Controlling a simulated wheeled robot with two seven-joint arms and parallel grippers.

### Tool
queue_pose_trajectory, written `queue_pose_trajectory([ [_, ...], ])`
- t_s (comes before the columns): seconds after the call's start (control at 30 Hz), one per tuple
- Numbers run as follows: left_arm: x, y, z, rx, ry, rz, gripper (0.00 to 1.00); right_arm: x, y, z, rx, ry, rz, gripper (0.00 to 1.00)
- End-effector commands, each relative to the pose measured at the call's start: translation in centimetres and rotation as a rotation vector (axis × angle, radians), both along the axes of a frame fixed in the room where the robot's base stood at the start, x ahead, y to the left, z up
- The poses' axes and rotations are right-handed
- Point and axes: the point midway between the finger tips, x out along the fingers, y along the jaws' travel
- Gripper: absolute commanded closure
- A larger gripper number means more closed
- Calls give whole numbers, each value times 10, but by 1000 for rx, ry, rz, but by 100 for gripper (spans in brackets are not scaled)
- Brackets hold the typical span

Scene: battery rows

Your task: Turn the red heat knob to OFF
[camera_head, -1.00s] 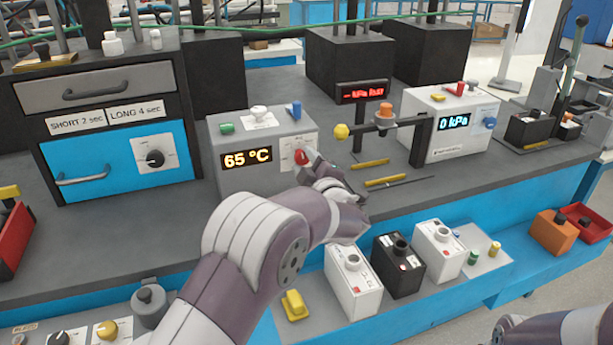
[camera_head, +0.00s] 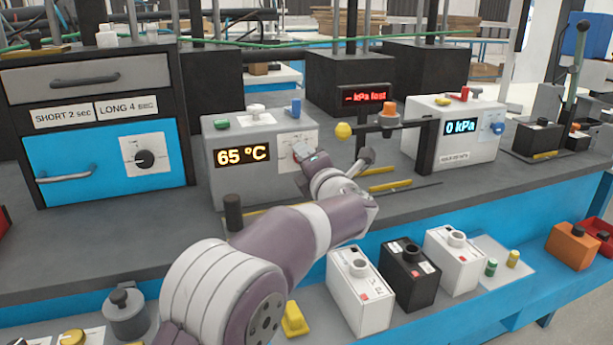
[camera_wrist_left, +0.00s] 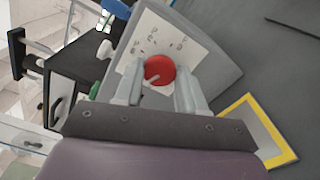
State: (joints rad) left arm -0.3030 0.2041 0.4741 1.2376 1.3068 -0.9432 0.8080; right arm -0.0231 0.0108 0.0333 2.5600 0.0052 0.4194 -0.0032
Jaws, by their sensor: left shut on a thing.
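The grey heater box (camera_head: 226,185) stands on the bench in the head view, with an orange display (camera_head: 242,156) reading 65 °C. The red heat knob (camera_wrist_left: 160,70) shows in the left wrist view on a white label plate (camera_wrist_left: 152,31). Its pale pointer line runs toward the lower left of that picture. The plate's markings are too small to read. My left gripper (camera_head: 305,156) is at the front of the box and mostly hides the knob in the head view. In the wrist view its two fingers (camera_wrist_left: 159,76) are shut on the knob, one on each side.
A post with a yellow ball (camera_head: 343,130) and a white box reading 0 kPa (camera_head: 457,150) stand right of the heater. A dark cylinder (camera_head: 233,212) is at its front left. Yellow rods (camera_head: 390,185) lie on the bench. A blue-doored cabinet (camera_head: 85,165) is at left.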

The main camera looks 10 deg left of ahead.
Motion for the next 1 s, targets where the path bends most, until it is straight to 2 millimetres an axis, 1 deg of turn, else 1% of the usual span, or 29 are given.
queue_pose_trajectory([
  [0.03,0,0,-7,-34,-22,0,91,0,0,-12,0,0,0,57],
  [0.1,0,0,-7,-83,-54,-1,91,0,0,-19,0,0,0,57],
  [0.4,0,0,-4,-250,-168,0,91,0,0,-40,0,0,0,57],
  [0.7,0,0,-1,-334,-225,0,91,0,0,-49,0,0,0,57],
  [1.0,0,0,0,-353,-237,0,91,0,0,-50,0,0,0,57],
])
